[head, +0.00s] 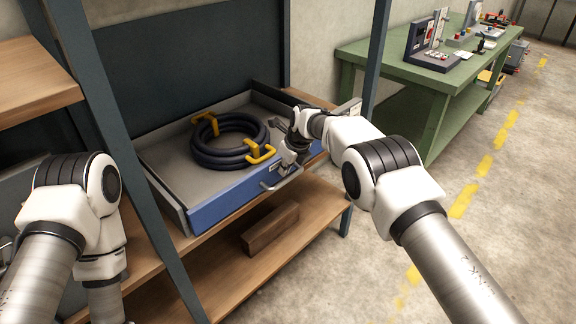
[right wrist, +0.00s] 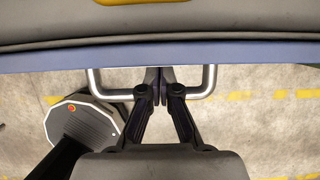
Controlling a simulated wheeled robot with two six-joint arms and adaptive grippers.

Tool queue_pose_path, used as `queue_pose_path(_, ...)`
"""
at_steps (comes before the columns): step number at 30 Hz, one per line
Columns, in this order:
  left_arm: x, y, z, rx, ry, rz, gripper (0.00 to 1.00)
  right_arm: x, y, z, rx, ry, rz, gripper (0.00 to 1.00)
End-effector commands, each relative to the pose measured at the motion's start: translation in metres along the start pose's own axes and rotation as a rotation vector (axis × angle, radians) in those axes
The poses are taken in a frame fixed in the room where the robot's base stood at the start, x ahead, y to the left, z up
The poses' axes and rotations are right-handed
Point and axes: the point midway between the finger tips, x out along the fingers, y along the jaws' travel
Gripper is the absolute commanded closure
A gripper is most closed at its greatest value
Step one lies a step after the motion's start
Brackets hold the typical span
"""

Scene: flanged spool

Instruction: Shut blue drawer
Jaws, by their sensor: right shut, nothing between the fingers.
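The blue drawer (head: 228,203) is pulled out of the shelf unit, with its grey interior showing. A coil of dark hose (head: 217,150) with yellow clamps lies inside it. The drawer has a silver bar handle (head: 268,185) on its front, which also shows in the right wrist view (right wrist: 96,82). My right gripper (head: 285,166) is at the drawer front by the handle. In the right wrist view its fingers (right wrist: 162,72) are shut and empty, between the handle's two ends, and cover the bar's middle. Contact with the front is unclear. My left gripper is out of view.
A wooden shelf (head: 205,280) below the drawer carries a brown block (head: 270,229). Blue-grey posts (head: 130,150) frame the unit. A green workbench (head: 436,72) with equipment stands at the back right. The floor to the right is open.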

Motion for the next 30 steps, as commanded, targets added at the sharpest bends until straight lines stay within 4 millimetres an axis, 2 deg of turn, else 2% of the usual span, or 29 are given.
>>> queue_pose_path(1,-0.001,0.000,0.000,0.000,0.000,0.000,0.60,-0.009,-0.001,0.008,-0.003,-0.019,-0.009,1.00)
queue_pose_path(3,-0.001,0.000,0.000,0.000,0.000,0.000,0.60,-0.017,-0.001,0.009,-0.003,-0.020,-0.009,1.00)
queue_pose_path(5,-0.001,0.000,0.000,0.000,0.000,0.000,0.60,-0.028,-0.001,0.008,-0.002,-0.019,-0.009,1.00)
queue_pose_path(12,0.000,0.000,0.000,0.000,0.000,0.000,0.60,-0.088,-0.002,0.002,0.001,-0.011,-0.006,1.00)
queue_pose_path(15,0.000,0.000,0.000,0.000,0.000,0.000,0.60,-0.107,-0.002,0.000,0.001,-0.008,-0.004,1.00)
queue_pose_path(18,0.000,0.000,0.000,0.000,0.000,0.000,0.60,-0.118,-0.002,-0.002,0.002,-0.006,-0.002,1.00)
queue_pose_path(21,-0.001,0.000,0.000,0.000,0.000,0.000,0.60,-0.111,-0.002,-0.011,0.011,0.012,0.013,1.00)
queue_pose_path(23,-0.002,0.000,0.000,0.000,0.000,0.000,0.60,-0.094,-0.005,-0.027,0.035,0.036,0.036,1.00)
queue_pose_path(26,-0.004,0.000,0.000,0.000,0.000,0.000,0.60,-0.056,0.001,-0.083,0.089,0.139,0.100,1.00)
queue_pose_path(29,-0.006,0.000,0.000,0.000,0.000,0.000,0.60,-0.013,0.015,-0.163,0.138,0.267,0.155,1.00)
queue_pose_path(30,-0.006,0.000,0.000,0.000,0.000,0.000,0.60,0.001,0.022,-0.196,0.126,0.310,0.170,1.00)
